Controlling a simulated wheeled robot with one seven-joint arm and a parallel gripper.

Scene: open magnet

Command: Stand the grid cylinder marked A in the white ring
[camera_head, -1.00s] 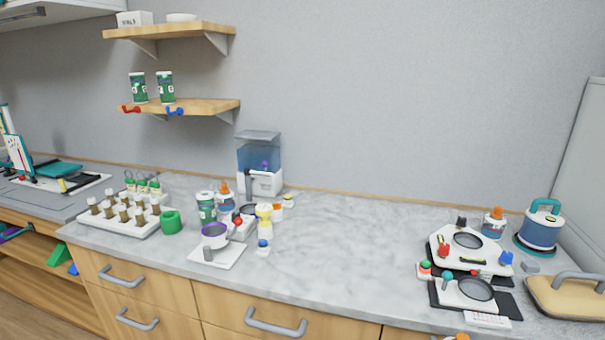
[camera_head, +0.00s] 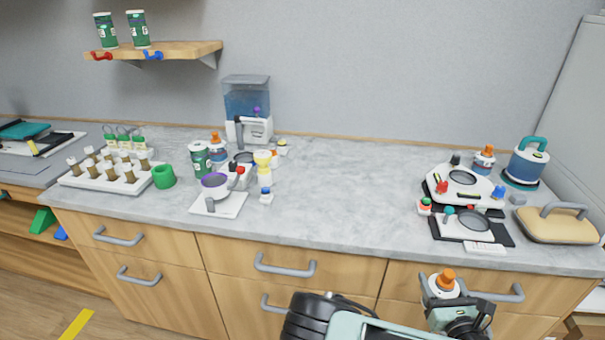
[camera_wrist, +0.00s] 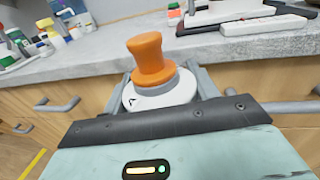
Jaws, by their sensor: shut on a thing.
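My gripper (camera_wrist: 160,92) is shut on the grid cylinder marked A. The cylinder (camera_wrist: 150,58) shows an orange knob and a white top with a dark A in the wrist view; its lower body is hidden by my gripper. In the head view the cylinder (camera_head: 445,281) is upright or nearly so, in front of the drawers and apart from the counter. I cannot single out the white ring for sure. Two white devices with dark round windows stand at the counter's right: a rear one (camera_head: 441,188) and a front one (camera_head: 452,229).
Similar orange-topped bottles stand at the counter's right rear (camera_head: 484,162) and left middle (camera_head: 217,149). A blue pot (camera_head: 527,165) and a tan board (camera_head: 553,228) are at right. A vial rack (camera_head: 85,182) is at left. The middle counter (camera_head: 345,200) is clear.

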